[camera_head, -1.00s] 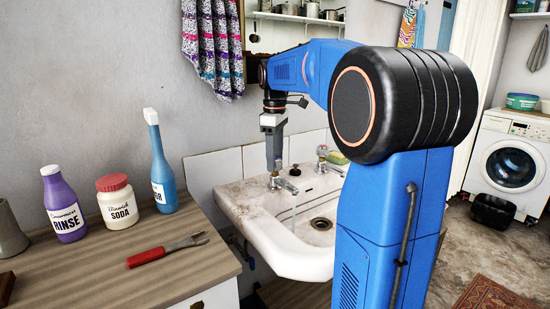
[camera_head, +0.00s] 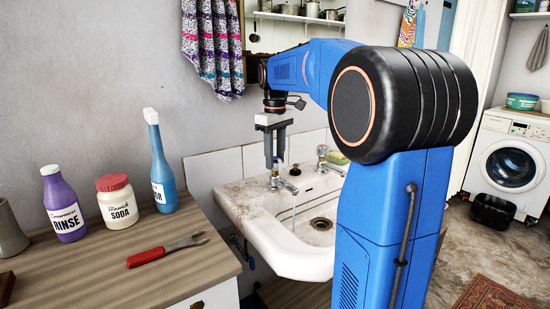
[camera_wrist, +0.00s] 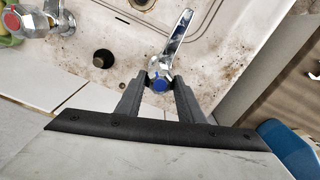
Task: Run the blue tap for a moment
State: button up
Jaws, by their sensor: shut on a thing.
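The blue tap (camera_head: 276,181) stands at the left back of the stone washtrough (camera_head: 235,200). In the wrist view its blue-centred head (camera_wrist: 160,85) sits between my two fingertips, with its chrome spout pointing away over the basin. My gripper (camera_head: 275,163) points straight down over this tap and is shut on its head; the fingertips also show in the wrist view (camera_wrist: 160,79). A thin stream of water (camera_head: 293,216) falls from the spout into the basin.
The red tap (camera_wrist: 14,24) stands beside it, also seen in the head view (camera_head: 322,158). A sponge (camera_head: 337,158) lies behind. Left, the counter (camera_head: 195,265) holds a purple bottle (camera_head: 65,210), a soda jar (camera_head: 117,205), a blue bottle (camera_head: 161,170) and a red-handled tool (camera_head: 147,257).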

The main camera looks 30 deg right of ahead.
jog(key=m, duration=0.4)
jog(key=shift+m, duration=2.1)
jog(key=o, duration=1.1)
jog(key=shift+c, duration=0.2)
jog(key=shift+r, duration=0.1)
notch_tip(320, 180, up, 17)
jog(key=shift+r, duration=0.15)
